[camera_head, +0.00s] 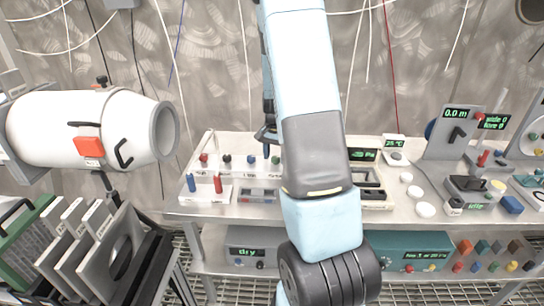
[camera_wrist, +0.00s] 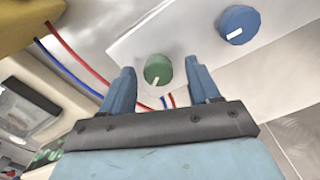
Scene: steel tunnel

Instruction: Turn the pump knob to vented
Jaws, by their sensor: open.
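In the wrist view a round green knob (camera_wrist: 157,69) with a white pointer mark sits on a pale panel (camera_wrist: 195,35). Its mark points toward the bottom of the picture, slightly left. My gripper (camera_wrist: 160,68) is open, with one blue finger on each side of the green knob in the picture; I cannot tell whether they touch it. A blue knob (camera_wrist: 239,24) with a white mark is on the same panel at upper right. No label is readable, so I cannot tell which is the pump knob. In the head view my gripper (camera_head: 267,134) is above the bench's back row, partly hidden by my arm.
Red and blue wires (camera_wrist: 75,62) run beside the panel in the wrist view. In the head view the steel bench (camera_head: 290,222) holds a red handle (camera_head: 217,184), a blue handle (camera_head: 191,183) and several instruments.

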